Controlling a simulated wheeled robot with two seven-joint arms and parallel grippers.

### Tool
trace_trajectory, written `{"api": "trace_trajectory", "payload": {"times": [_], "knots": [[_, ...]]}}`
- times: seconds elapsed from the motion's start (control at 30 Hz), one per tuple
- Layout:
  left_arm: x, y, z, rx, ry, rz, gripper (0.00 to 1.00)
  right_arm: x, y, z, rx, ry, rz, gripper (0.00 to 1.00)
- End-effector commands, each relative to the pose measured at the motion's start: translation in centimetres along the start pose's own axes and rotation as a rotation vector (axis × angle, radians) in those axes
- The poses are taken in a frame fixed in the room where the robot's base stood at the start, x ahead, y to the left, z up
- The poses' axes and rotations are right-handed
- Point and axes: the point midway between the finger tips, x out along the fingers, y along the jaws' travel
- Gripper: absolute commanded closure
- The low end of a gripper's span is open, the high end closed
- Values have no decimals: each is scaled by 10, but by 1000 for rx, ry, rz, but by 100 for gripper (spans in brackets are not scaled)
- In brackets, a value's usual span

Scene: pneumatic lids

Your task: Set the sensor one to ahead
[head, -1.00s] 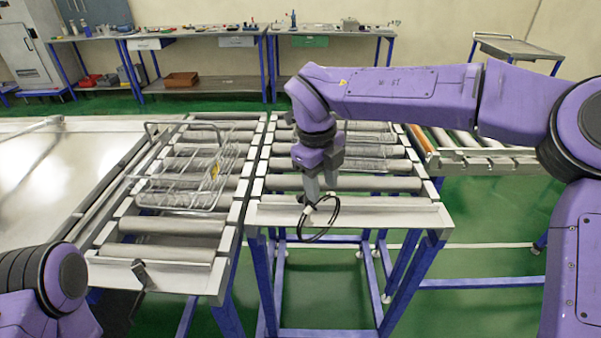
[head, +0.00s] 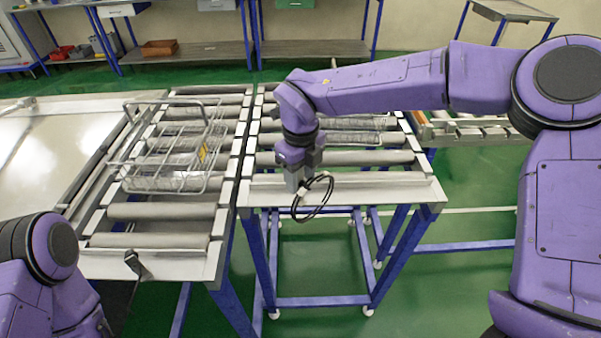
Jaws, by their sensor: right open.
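A small pale sensor with a black cable loop (head: 313,198) is at the front end plate (head: 370,190) of the right roller conveyor. My right gripper (head: 298,186) points down at this end plate, with its jaws open beside or around the sensor. The fingers hide most of the sensor, so I cannot tell its facing or whether they touch it. A small dark bracket-like part (head: 133,262) sits on the front end of the left roller conveyor (head: 160,240). My left arm shows at the lower left, but its gripper is out of view.
A wire basket (head: 165,180) stands on the left conveyor. Another wire basket (head: 355,137) lies on the right conveyor behind my right arm. Workbenches (head: 190,52) line the back wall. Green floor (head: 320,255) is open below the right conveyor's frame.

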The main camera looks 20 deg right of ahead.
Motion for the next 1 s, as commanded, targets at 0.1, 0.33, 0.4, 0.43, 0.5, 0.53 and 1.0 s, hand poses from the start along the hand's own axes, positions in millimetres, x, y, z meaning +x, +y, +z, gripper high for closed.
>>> {"api": "trace_trajectory", "payload": {"times": [0.1,0.33,0.4,0.43,0.5,0.53,1.0], "knots": [[0,0,0,0,0,0,57,0,0,0,0,0,0,53],[0,0,0,0,0,0,57,0,0,0,-1,0,-1,100],[0,0,0,0,0,0,57,0,0,0,-1,0,-1,100],[0,0,0,0,0,0,57,0,0,0,-1,0,-1,100],[0,0,0,0,0,0,57,0,0,0,-1,0,-1,100],[0,0,0,0,0,0,57,0,0,0,-1,0,-1,100],[0,0,0,0,0,0,57,0,0,0,-1,0,0,100]]}}
